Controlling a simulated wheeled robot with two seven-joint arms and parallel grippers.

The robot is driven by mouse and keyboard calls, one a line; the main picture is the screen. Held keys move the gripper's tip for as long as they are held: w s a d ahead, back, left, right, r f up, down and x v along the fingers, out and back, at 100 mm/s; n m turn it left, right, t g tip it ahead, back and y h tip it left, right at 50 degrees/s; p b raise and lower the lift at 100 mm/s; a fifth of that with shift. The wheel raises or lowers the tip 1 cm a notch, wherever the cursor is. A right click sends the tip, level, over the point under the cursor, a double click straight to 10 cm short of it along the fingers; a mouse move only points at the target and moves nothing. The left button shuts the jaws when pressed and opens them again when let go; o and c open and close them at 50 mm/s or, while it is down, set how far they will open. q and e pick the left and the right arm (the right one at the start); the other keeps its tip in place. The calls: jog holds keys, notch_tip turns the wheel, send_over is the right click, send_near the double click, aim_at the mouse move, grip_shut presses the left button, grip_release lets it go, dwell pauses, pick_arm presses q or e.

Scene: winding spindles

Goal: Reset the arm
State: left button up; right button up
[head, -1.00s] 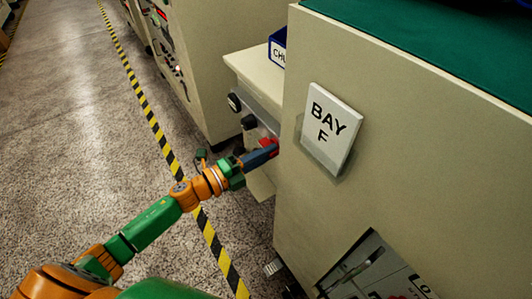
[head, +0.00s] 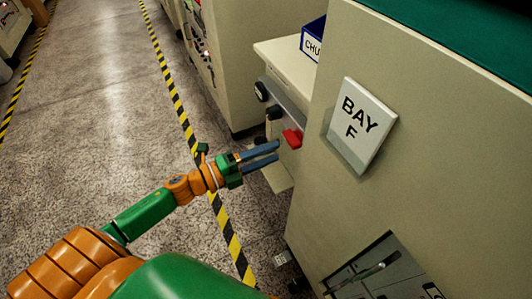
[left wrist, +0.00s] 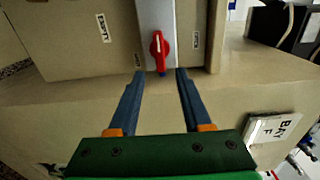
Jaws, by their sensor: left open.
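My left gripper (head: 277,154) is open and empty, with its two blue fingers apart. It points at the machine's side panel in the head view. A red knob (head: 292,138) sits on that panel just beyond the fingertips. In the left wrist view the red knob (left wrist: 156,46) lies ahead, between the lines of the two fingers (left wrist: 157,72) and apart from them. Its white mark points up there. My right gripper is not in view.
A large beige cabinet with a BAY F sign (head: 361,124) stands close on the right. Dark knobs (head: 262,91) sit left of the red one. A blue bin (head: 314,40) stands on the ledge. Striped floor tape (head: 186,125) borders the open aisle on the left.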

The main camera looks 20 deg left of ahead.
pick_arm(q)
jog(key=shift+s+a, duration=0.45)
jog(key=shift+s, duration=0.15)
